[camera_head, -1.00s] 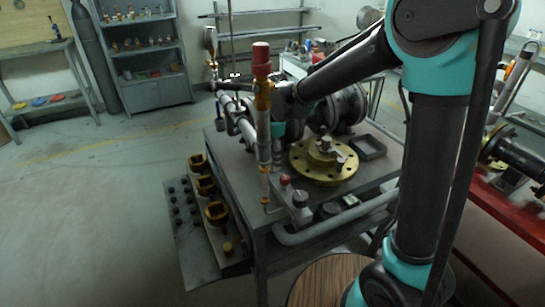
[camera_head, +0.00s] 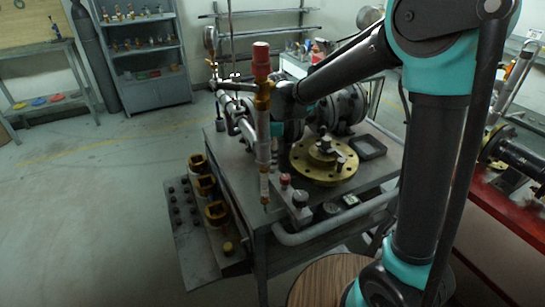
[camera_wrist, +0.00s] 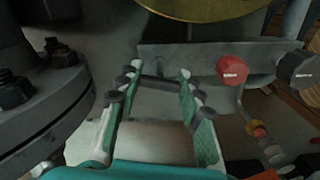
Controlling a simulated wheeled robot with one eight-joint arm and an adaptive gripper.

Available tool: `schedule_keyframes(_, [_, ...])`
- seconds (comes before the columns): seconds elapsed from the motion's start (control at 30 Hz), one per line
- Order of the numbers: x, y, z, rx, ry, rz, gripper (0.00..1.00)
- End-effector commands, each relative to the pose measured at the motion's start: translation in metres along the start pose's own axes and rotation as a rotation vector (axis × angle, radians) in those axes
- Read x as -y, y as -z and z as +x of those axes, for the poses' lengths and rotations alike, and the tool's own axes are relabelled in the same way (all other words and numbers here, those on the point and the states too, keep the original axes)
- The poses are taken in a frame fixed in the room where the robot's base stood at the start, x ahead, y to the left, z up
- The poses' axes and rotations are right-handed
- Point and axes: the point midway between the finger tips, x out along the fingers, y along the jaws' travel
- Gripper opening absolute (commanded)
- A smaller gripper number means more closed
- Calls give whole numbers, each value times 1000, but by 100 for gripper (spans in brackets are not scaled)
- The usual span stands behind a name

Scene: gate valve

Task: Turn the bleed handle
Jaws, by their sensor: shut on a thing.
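In the wrist view my gripper (camera_wrist: 159,72) has its two teal-padded fingers on either side of a dark bar, which I take to be the bleed handle (camera_wrist: 158,83). The bar runs crosswise between the fingers, near their tips, and both fingers are shut on it. Its ends are partly hidden by the fingers. In the head view my wrist comes down behind the upright pipe with the red cap (camera_head: 262,62). My fingers and the handle cannot be made out there.
A large bolted flange (camera_wrist: 45,95) is close left of my gripper. A red knob (camera_wrist: 232,70) and a black knob (camera_wrist: 297,68) are to its right. A brass flange (camera_head: 318,172) lies on the cart (camera_head: 270,228). Open floor (camera_head: 110,215) is at left.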

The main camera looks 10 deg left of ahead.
Motion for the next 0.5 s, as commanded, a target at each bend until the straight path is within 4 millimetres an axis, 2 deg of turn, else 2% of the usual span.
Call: schedule_keyframes(0.5, [0,0,0,0,0,477,8])
